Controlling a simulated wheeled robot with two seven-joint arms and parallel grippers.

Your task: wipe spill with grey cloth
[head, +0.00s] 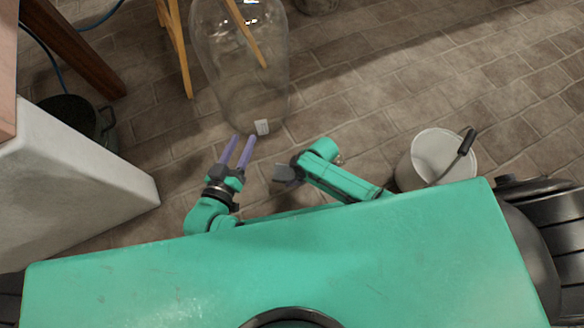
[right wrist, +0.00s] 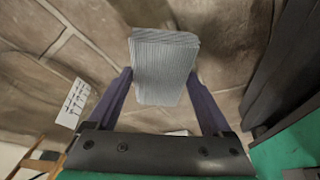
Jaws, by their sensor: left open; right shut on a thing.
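The grey cloth (right wrist: 165,68) is a folded, finely ribbed block. In the right wrist view it sits between the two purple fingers of my right gripper (right wrist: 160,80), which is shut on it. In the head view my right gripper (head: 286,173) is low over the floor, and a small grey shape shows at its end. My left gripper (head: 242,141) is open and empty, its purple fingers pointing toward the large glass vessel. I cannot make out a spill in either view.
The clear glass vessel (head: 240,75) stands just beyond my grippers. Wooden legs (head: 176,50) stand behind it. A pale block (head: 75,190) and dark pot (head: 72,122) are at left. Brick floor between vessel and bucket is clear.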

